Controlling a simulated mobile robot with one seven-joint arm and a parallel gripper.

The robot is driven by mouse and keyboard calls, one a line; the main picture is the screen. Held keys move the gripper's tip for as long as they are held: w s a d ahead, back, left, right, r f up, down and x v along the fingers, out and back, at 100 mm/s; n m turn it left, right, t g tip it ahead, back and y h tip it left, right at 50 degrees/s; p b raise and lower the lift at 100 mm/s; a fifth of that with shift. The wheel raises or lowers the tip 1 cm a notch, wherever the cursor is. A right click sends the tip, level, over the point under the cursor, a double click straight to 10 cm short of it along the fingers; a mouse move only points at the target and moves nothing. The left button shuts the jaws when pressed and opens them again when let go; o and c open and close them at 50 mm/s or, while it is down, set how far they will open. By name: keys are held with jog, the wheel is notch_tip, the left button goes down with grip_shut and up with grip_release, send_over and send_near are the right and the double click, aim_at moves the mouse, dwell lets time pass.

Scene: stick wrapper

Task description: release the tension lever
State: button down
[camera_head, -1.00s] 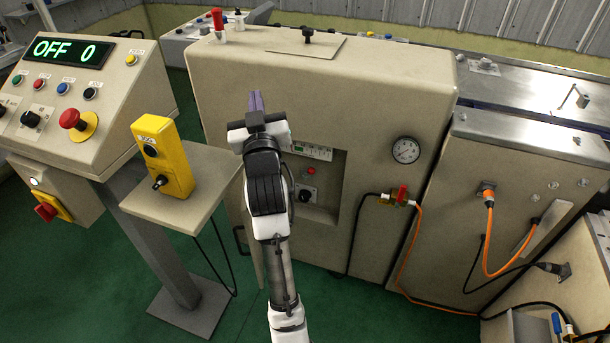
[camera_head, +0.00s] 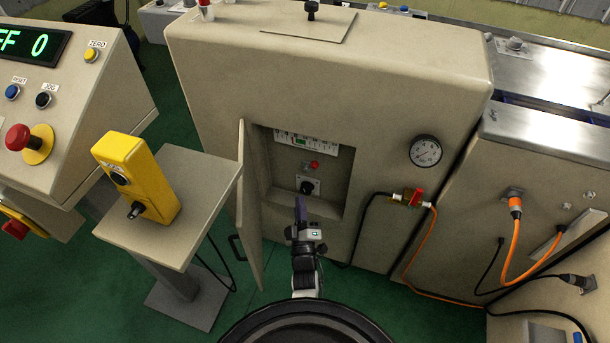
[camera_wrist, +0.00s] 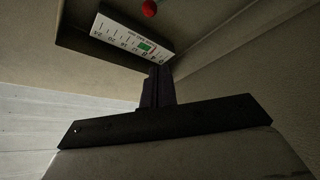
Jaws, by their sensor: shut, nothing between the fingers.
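The recess (camera_head: 261,165) in the machine's front holds a scale strip (camera_head: 306,141) with a green mark. Below the strip is a small part with a red ball end (camera_head: 314,164), which may be the tension lever; it shows at the top of the wrist view (camera_wrist: 149,8). Lower is a black knob (camera_head: 307,187) on a light plate. My gripper (camera_head: 300,202) is shut and empty, its purple fingers just below the black knob in the head view. In the wrist view the fingers (camera_wrist: 158,86) point toward the recess. Contact cannot be told.
An open door (camera_head: 250,210) stands left of the recess. A yellow control box (camera_head: 138,180) sits on a side shelf (camera_head: 200,195). A gauge (camera_head: 425,151) and a red valve (camera_head: 413,196) with an orange hose are to the right. Green floor (camera_head: 250,305) lies below.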

send_near(313, 165)
jog(key=w+a+r, duration=0.4)
jog(key=w+a, duration=0.1)
jog(key=d, duration=0.1)
jog(key=w+d+f, duration=0.1)
jog(key=shift+w+d+f, duration=0.25)
jog(key=shift+w+d, duration=0.05)
jog(key=shift+d, duration=0.1)
jog(key=m+b, duration=0.1)
jog(key=b, duration=0.1)
jog(key=d+m+h+b, duration=0.1)
jog(key=b, duration=0.1)
jog(key=f+m+b, duration=0.1)
jog(key=b, duration=0.1)
jog(key=shift+s+d+f+t+b, duration=0.1)
jog(key=shift+s+d+t+b, duration=0.2)
jog(key=shift+t, duration=0.1)
